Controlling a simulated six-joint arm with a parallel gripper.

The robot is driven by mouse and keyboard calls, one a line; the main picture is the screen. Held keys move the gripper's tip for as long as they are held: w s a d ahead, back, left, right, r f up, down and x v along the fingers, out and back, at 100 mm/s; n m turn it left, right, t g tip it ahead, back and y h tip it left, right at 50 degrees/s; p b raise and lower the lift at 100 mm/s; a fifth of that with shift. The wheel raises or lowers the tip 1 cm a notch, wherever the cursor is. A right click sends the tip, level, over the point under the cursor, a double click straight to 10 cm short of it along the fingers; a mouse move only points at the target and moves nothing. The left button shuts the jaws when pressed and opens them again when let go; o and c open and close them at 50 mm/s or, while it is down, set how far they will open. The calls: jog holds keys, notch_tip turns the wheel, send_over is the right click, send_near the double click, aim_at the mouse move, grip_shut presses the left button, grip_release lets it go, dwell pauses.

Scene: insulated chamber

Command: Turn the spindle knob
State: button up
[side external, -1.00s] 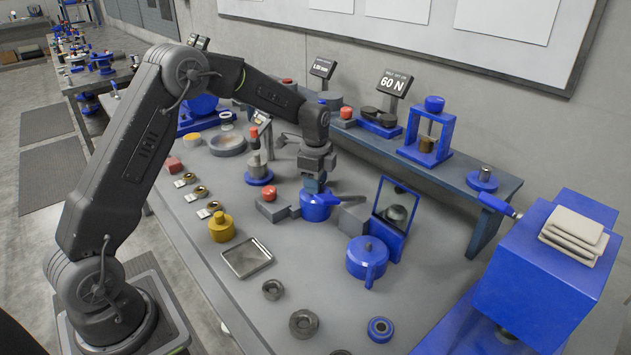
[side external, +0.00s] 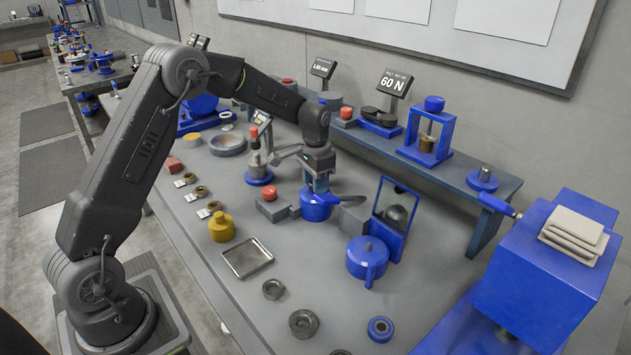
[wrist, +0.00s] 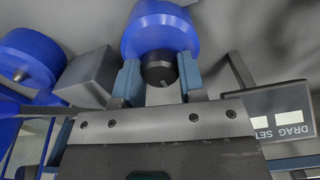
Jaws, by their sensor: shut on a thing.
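A dark round knob (wrist: 158,72) sits at the near end of a rounded blue body (wrist: 160,28) in the wrist view. I take it to be the spindle knob. My gripper (wrist: 157,82) has one finger on each side of this knob and is shut on it. In the side external view my gripper (side external: 317,184) points down at the blue body (side external: 316,207) on the bench. The knob is hidden there by the fingers.
A grey block (side external: 350,219) stands close right of the blue body; a grey block with a red button (side external: 270,195) is at its left. A mirror-like blue frame (side external: 393,215) and blue pot (side external: 367,260) stand nearer right. A "DRAG SET" panel (wrist: 282,117) shows.

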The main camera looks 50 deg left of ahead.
jog(key=n, duration=1)
jog(key=shift+n, duration=2.1)
jog(key=o, duration=0.9)
jog(key=shift+o, duration=0.2)
jog(key=shift+r, duration=0.1)
notch_tip(320, 180, up, 14)
